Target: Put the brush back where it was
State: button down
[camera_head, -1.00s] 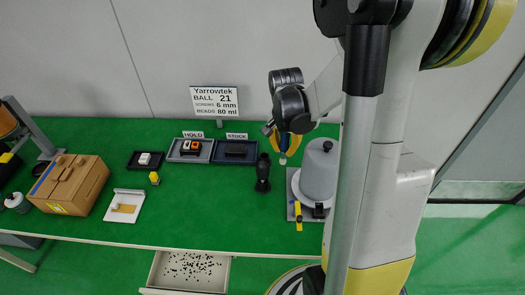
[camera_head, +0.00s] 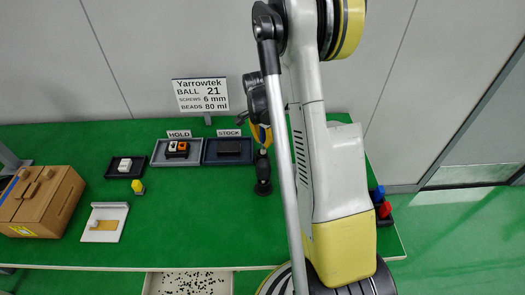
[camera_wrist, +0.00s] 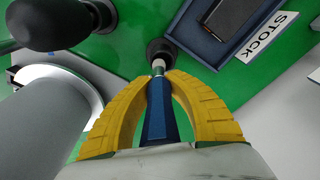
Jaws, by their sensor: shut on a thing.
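The brush (camera_wrist: 155,118), with a blue handle and a pale collar, stands between my yellow fingers in the wrist view. My gripper (camera_wrist: 158,82) is shut on its handle. Its far end meets a small dark round thing (camera_wrist: 160,47) on the green table, beside the tray marked STOCK. I cannot tell whether that is the bristles or a holder around them. In the head view my gripper (camera_head: 260,134) is partly hidden by my arm, just right of the STOCK tray (camera_head: 208,159). The brush cannot be made out there.
A dark, knobbed upright object (camera_head: 263,176) stands in front of my gripper; its round top (camera_wrist: 50,20) is at upper left in the wrist view. A grey cylinder (camera_wrist: 35,120) is close on the left there. The HOLD tray (camera_head: 156,160) and wooden box (camera_head: 50,205) are farther left.

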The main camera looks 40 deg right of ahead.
aim_at(263, 148)
jog(key=shift+w+f, duration=0.2)
jog(key=shift+w, duration=0.15)
jog(key=shift+f+b, duration=0.7)
jog(key=shift+f, duration=1.3)
jog(key=shift+f, duration=0.15)
jog(key=c, duration=1.4)
grip_release()
